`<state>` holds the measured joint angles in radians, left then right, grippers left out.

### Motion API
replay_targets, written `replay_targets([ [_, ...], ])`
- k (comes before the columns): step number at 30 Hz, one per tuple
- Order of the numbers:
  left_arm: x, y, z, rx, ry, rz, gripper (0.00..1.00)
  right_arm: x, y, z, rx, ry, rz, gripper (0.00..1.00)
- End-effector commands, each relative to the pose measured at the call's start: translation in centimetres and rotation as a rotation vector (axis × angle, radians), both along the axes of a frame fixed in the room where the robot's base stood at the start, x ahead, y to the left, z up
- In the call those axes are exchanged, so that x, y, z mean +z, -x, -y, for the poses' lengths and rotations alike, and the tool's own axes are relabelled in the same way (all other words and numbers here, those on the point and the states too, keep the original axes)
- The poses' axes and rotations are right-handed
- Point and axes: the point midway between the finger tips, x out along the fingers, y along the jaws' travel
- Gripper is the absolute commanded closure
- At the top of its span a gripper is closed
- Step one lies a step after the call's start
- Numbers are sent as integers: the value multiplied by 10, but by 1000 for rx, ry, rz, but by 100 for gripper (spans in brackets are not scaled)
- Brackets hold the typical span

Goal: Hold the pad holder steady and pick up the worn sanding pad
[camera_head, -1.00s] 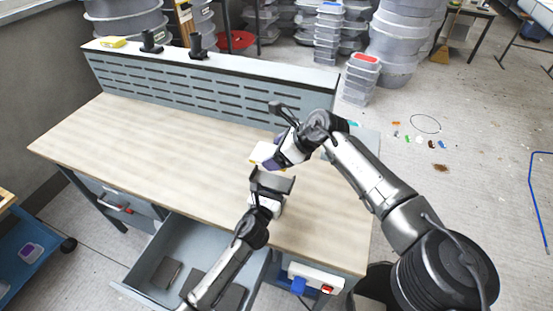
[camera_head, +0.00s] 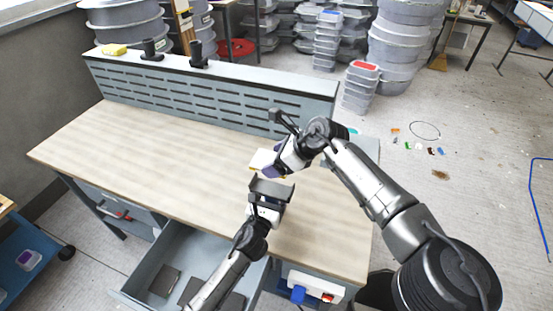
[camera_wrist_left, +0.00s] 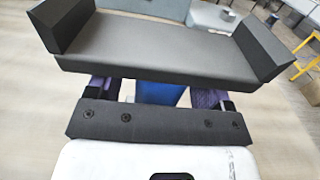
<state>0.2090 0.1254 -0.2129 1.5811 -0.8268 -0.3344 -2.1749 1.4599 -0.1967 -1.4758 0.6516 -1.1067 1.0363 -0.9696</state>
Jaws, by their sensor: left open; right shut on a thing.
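A pale block with a thin yellow lower edge (camera_head: 262,160), seemingly the pad holder with a pad, is held over the bench top. My right gripper (camera_head: 270,168) is shut on it, coming from the right and covering its right part. My left gripper (camera_head: 270,185) is just below it in the head view, with its wide dark jaws open and no object seen between them. In the left wrist view the open jaws of my left gripper (camera_wrist_left: 160,40) fill the upper part. I cannot make out the worn sanding pad as a separate thing.
An open drawer (camera_head: 150,255) at the front holds dark flat pieces (camera_head: 164,281).

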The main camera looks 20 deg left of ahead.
Motion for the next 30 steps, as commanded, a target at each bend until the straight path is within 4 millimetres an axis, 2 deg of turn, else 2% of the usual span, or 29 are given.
replay_targets([
  [9,-1,58,4,-1,0,-2,26,0,0,0,0,0,0,46],
  [15,-1,89,6,0,0,-2,26,0,0,0,0,0,0,46],
  [21,-1,106,7,0,0,-2,26,0,0,0,0,0,0,46],
  [30,0,110,7,0,38,1,26,0,0,1,-25,0,1,46],
])
